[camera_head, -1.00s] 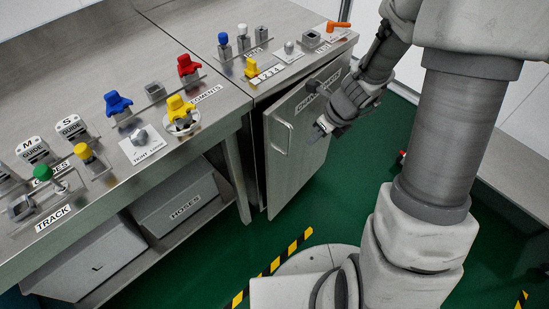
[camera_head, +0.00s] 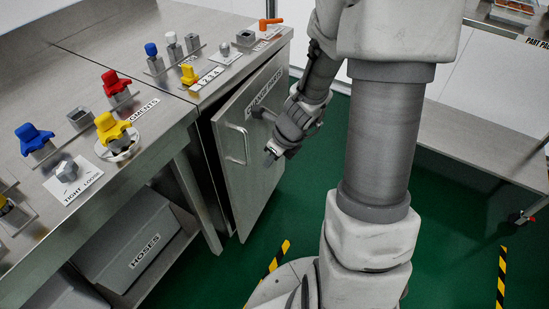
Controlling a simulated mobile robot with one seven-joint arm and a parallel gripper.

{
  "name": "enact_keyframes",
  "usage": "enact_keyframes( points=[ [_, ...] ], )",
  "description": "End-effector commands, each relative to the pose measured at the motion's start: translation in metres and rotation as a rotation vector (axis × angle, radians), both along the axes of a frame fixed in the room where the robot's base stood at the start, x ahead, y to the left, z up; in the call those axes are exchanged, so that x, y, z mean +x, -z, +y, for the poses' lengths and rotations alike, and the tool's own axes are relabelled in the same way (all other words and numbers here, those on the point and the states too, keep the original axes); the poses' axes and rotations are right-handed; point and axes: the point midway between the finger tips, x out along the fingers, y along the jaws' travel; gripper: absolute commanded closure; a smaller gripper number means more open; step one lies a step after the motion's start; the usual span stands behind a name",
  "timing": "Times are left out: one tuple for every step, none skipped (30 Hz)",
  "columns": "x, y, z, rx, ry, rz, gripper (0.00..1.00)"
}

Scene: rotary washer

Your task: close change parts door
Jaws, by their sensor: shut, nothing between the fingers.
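The change parts door (camera_head: 232,178) is a grey metal cabinet door with a label along its top and a bar handle (camera_head: 237,143) near its left edge. It stands ajar, with a dark gap at its left edge beside the cabinet frame. My gripper (camera_head: 270,157) is shut and empty, in front of the door's outer face and right of the handle. I cannot tell whether it touches the door. My wrist hides part of the door's right side and label.
The steel workbench (camera_head: 150,138) to the left carries coloured parts, and a grey HOSES box (camera_head: 140,245) sits beneath. A second steel bench (camera_head: 480,140) stands at right.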

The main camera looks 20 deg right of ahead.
Motion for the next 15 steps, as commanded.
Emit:
enact_keyframes(
  points=[
    [0.003,0.016,0.002,0.001,0.000,0.000,1.00],
    [0.005,0.021,0.003,0.001,0.001,0.001,1.00],
    [0.007,0.027,0.004,0.002,0.001,0.001,1.00],
    [0.010,0.028,0.006,0.001,0.000,0.000,1.00],
    [0.015,0.021,0.009,-0.001,-0.004,-0.002,1.00],
    [0.020,0.020,0.012,-0.001,-0.004,-0.002,1.00],
    [0.024,0.020,0.015,0.000,-0.004,-0.001,1.00],
    [0.027,0.020,0.016,0.000,-0.003,-0.001,1.00],
    [0.031,0.020,0.018,-0.001,-0.004,-0.002,1.00],
    [0.033,0.020,0.020,-0.001,-0.004,-0.002,1.00],
    [0.035,0.021,0.021,0.000,-0.002,-0.001,1.00],
    [0.037,0.021,0.022,0.000,-0.002,-0.001,1.00],
    [0.038,0.021,0.023,0.000,-0.001,-0.001,1.00],
    [0.040,0.021,0.023,0.000,-0.001,-0.001,1.00],
    [0.041,0.021,0.024,0.000,0.000,-0.001,1.00]
  ],
)
